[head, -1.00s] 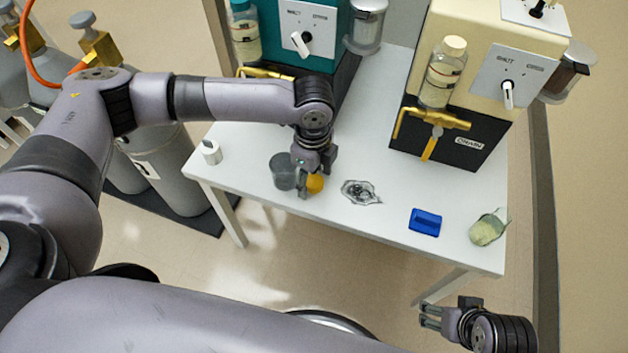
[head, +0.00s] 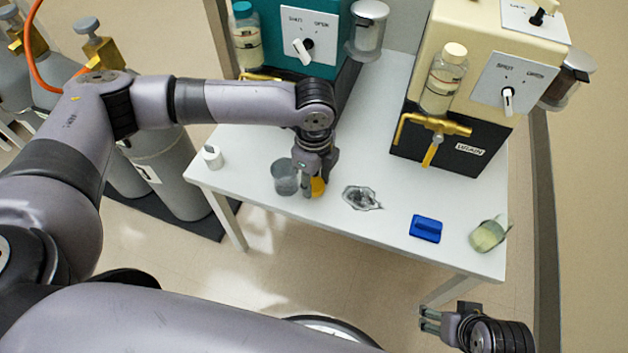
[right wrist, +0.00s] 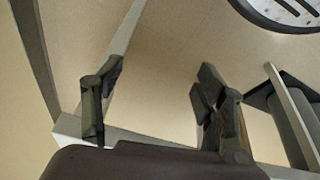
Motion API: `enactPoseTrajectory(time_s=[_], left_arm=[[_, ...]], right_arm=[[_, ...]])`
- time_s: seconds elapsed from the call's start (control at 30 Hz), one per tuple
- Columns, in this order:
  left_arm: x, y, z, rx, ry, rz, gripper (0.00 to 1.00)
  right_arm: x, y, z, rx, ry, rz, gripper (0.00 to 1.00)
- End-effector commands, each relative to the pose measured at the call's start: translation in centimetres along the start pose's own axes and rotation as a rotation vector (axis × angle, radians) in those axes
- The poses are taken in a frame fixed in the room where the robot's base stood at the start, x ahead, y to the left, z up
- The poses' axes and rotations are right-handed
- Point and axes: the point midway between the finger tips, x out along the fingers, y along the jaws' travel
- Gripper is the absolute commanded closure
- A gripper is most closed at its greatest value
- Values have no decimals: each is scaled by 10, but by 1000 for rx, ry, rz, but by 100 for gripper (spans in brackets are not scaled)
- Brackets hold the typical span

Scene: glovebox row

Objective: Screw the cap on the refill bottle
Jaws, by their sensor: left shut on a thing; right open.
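My left gripper (head: 318,180) points down over the front left of the white table (head: 300,222), shut on an orange thing (head: 319,187). The gripper hides much of it, so I cannot tell whether it is the refill bottle, its cap or both. A clear grey cup (head: 284,178) stands just left of it. A small white container (head: 212,156) stands at the table's left end. My right gripper (head: 430,319) is open and empty, low beyond the table's front edge; its parted fingers also show in the right wrist view (right wrist: 160,75).
A dark-patterned clear piece (head: 361,198), a blue block (head: 425,228) and a vessel with pale green contents (head: 489,234) are along the table front. A teal unit (head: 286,58) and a cream unit (head: 455,90) with bottles stand behind. Grey cylinders (head: 170,170) stand at left.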

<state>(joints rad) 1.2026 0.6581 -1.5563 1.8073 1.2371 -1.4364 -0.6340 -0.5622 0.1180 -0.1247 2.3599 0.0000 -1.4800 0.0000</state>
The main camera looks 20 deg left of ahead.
Motion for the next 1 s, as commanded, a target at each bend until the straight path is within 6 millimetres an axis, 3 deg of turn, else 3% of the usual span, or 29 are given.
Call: enactPoseTrajectory(time_s=[0.27,0.63,0.8,1.0], left_arm=[[-58,-1,0,0,1,-4,76],[-154,-1,0,1,0,-5,76],[-179,0,0,1,-1,-3,76],[-190,0,0,0,0,-1,76]], right_arm=[[54,-3,12,-3,-45,-6,35],[128,-8,49,-11,-86,-13,35],[146,-8,63,-13,-97,-14,35],[154,-9,70,-14,-101,-15,35]])
